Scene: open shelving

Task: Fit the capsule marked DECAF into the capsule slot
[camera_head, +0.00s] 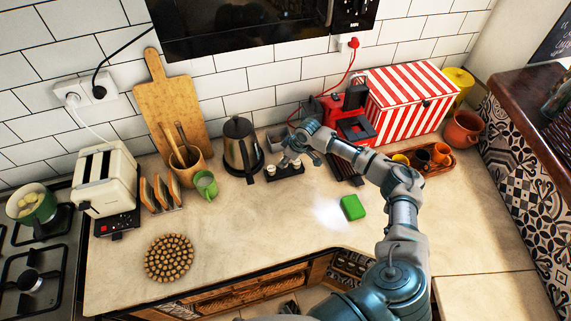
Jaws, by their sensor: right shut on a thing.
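My right arm reaches in from the lower right, and its gripper (291,155) is over a small black holder (286,174) on the counter. The gripper is shut on a small capsule at the holder, mostly hidden by the fingers. Small white-topped capsules (271,170) stand in the holder just below the gripper. Their markings are too small to read, so I cannot tell which says DECAF. A red coffee machine (355,130) stands to the right of the gripper, partly behind my arm. Its capsule slot cannot be made out. My left gripper is not in view.
A dark kettle (241,148) stands close left of the holder. A red-and-white striped box (407,103) is behind my forearm. A tray with cups (421,160) and a green block (353,207) lie to the right. The counter's front middle is clear.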

